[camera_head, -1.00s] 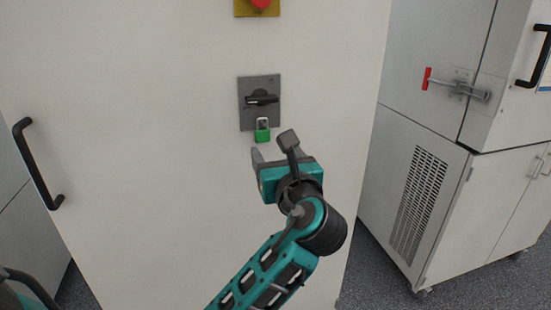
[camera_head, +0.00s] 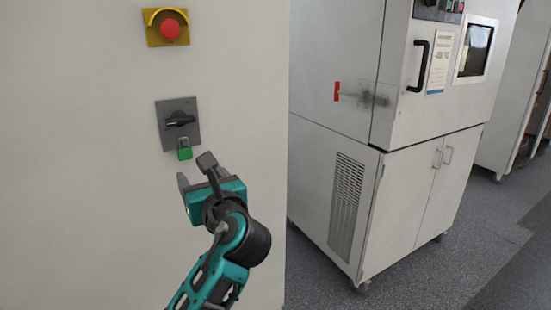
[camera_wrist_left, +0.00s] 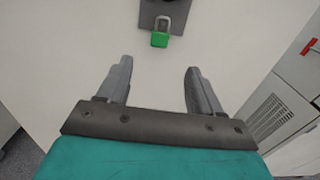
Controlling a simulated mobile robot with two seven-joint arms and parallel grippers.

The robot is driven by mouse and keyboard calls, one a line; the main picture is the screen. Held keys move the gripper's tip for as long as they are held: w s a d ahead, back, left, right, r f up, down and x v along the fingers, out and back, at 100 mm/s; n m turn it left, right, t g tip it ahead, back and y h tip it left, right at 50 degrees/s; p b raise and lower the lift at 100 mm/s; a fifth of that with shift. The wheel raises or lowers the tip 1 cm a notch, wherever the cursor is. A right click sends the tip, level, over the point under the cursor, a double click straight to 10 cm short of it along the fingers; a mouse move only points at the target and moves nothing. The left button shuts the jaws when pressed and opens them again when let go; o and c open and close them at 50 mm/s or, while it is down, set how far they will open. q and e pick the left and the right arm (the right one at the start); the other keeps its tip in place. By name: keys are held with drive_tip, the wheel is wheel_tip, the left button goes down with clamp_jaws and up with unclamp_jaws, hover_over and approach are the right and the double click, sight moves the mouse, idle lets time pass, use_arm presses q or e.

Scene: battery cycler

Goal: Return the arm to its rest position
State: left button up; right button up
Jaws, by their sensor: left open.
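My left gripper (camera_head: 196,172) is open and empty in front of the large white cabinet (camera_head: 80,150). In the left wrist view its two grey fingers (camera_wrist_left: 156,85) stand apart with nothing between them. A green padlock (camera_head: 184,150) hangs from the dark rotary switch (camera_head: 179,121) on the cabinet front, just above and apart from my fingertips. The padlock also shows in the left wrist view (camera_wrist_left: 160,39), beyond the fingers. My teal arm comes up from the bottom of the head view. My right gripper is not in view.
A red emergency stop button (camera_head: 169,29) on a yellow plate sits above the switch. To the right stands a white test chamber (camera_head: 338,120) with a red-tipped latch (camera_head: 360,94), a black handle (camera_head: 417,66) and a vent grille (camera_head: 346,205). Grey floor (camera_head: 430,275) is clear at the lower right.

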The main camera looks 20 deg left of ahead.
use_arm(q)
drive_tip(key=s+d+f+n+h, duration=0.1)
drive_tip(key=d+f+n+h, duration=0.3)
drive_tip(key=f, duration=0.7)
drive_tip(key=s+d+f+n+h, duration=0.2)
drive_tip(key=f+h, duration=0.3)
drive_tip(key=f, duration=0.5)
drive_tip(key=s+d+f+n+h, duration=0.3)
drive_tip(key=s+f+n, duration=0.4)
drive_tip(key=s+n, duration=0.1)
drive_tip(key=s+d+f+n+g+h, duration=0.1)
drive_tip(key=s+d+f+n+h, duration=0.2)
drive_tip(key=s+f+n, duration=0.4)
drive_tip(key=shift+s+f+n, duration=0.3)
drive_tip(key=shift+s+n, duration=0.4)
drive_tip(key=shift+n, duration=0.7)
